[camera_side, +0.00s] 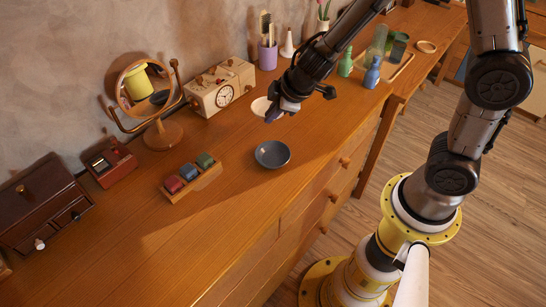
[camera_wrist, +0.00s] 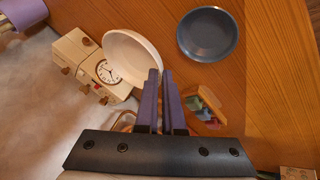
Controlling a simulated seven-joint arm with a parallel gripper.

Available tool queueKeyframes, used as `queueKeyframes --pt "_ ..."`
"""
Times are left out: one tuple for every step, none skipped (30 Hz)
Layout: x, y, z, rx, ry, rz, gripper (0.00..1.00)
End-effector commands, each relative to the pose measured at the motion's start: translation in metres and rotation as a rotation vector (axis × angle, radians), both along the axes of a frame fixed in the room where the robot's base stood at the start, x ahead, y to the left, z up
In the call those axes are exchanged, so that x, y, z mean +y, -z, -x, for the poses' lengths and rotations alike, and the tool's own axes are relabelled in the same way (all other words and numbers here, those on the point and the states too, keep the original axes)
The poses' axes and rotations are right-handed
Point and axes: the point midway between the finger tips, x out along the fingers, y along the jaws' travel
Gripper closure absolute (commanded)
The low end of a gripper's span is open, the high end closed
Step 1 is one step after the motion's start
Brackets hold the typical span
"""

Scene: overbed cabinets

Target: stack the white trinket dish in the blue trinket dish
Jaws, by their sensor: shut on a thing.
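The white trinket dish (camera_side: 261,106) is in my gripper (camera_side: 277,113), which is shut on its rim. In the wrist view the white dish (camera_wrist: 133,56) sits tilted at the fingertips of my gripper (camera_wrist: 160,75), and it looks empty. The blue trinket dish (camera_side: 272,154) stands upright and empty on the wooden dresser top, in front of my gripper in the side view. In the wrist view the blue dish (camera_wrist: 208,34) is to the upper right, apart from the white dish. I cannot tell the exact height of the white dish above the dresser.
A cream clock box (camera_side: 221,87) and round mirror (camera_side: 147,90) stand by the wall. A wooden rack with coloured blocks (camera_side: 191,176) is left of the blue dish. A purple cup (camera_side: 267,55) and bottles on a tray (camera_side: 383,65) stand further back. The dresser's front left is clear.

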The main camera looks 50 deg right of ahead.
Motion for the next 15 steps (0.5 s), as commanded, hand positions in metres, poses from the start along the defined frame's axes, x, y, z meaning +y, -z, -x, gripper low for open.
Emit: queueKeyframes --pt "-0.015 0.004 -0.013 0.0 0.09 0.002 1.0" --pt "-0.023 0.007 -0.019 0.0 0.143 0.003 1.0" --pt "-0.033 0.009 -0.026 -0.002 0.206 0.004 1.0" --pt "-0.041 0.01 -0.031 -0.003 0.253 0.005 1.0" --pt "-0.047 0.012 -0.034 -0.003 0.297 0.006 1.0" --pt "-0.056 0.014 -0.038 -0.003 0.354 0.007 1.0" --pt "-0.062 0.015 -0.041 -0.005 0.395 0.007 1.0" --pt "-0.068 0.016 -0.043 -0.004 0.437 0.008 1.0" --pt "-0.075 0.018 -0.045 -0.005 0.487 0.009 1.0" --pt "-0.08 0.019 -0.046 -0.006 0.525 0.01 1.0" --pt "-0.085 0.019 -0.047 -0.007 0.56 0.012 1.0" --pt "-0.091 0.02 -0.048 -0.007 0.608 0.013 1.0" --pt "-0.096 0.021 -0.048 -0.007 0.646 0.014 1.0" --pt "-0.1 0.021 -0.048 -0.008 0.68 0.015 1.0" --pt "-0.105 0.021 -0.048 -0.009 0.725 0.018 1.0"
